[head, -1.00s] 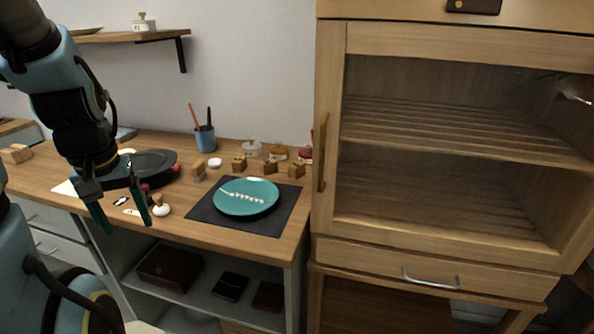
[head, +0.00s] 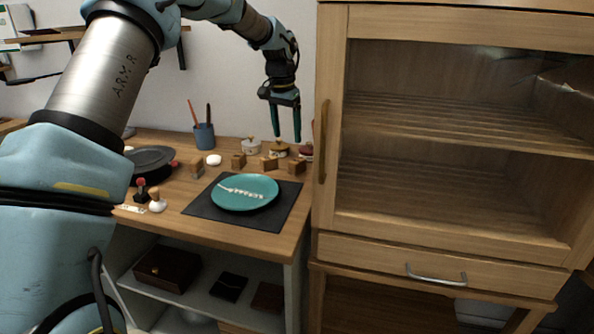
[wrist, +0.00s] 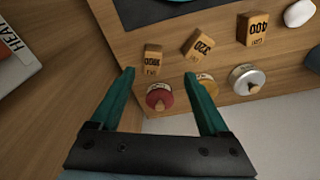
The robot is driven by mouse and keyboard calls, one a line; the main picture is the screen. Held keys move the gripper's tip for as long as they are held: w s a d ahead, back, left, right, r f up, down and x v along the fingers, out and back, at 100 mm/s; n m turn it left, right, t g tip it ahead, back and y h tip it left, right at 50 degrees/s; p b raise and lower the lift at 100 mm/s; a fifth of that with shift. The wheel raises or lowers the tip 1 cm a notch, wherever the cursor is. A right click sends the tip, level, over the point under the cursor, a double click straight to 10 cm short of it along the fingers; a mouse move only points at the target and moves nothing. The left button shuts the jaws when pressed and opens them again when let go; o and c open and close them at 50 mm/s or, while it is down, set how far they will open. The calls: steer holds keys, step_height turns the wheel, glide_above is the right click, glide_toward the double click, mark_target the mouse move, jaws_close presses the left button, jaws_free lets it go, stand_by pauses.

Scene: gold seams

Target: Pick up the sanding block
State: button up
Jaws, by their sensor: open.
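Several small wooden blocks with printed numbers stand in a row along the back of the workbench. In the wrist view one reads 400 (wrist: 252,29), a tilted one appears to read 220 (wrist: 196,44), and one appears to read 800 (wrist: 152,58). In the head view the right-hand block (head: 296,167) stands near the cabinet, beside the middle block (head: 269,163) and another block (head: 238,160). My gripper (head: 286,138) is open and empty, pointing down above the bench's back right. In the wrist view the 800 block lies just beyond and between my fingertips (wrist: 159,74).
Lidded jars stand close behind the blocks: red-topped (wrist: 159,97), yellowish (wrist: 207,84) and white (wrist: 246,79). A teal plate (head: 226,203) sits on a dark mat (head: 265,222) in front. The tall wooden cabinet (head: 328,215) borders the bench on the right.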

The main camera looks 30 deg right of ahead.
mark_target(297, 160)
steer(key=shift+d+f+m, duration=0.15)
steer(key=shift+d, duration=0.45)
steer(key=shift+d+f+m, duration=0.15)
steer(key=shift+d, duration=0.4)
steer(key=f, duration=0.3)
steer(key=f+p, duration=0.1)
steer(key=f, duration=0.1)
steer(key=shift+w+d, duration=0.1)
steer(key=shift+d, duration=0.2)
steer(key=shift+d+f+p, duration=0.15)
steer(key=shift+f+p, duration=0.5)
steer(key=shift+f, duration=0.7)
steer(key=shift+d+f+p, duration=0.1)
steer(key=shift+f+p, duration=0.5)
steer(key=shift+f, duration=0.7)
steer(key=shift+c, duration=0.4)
jaws_close()
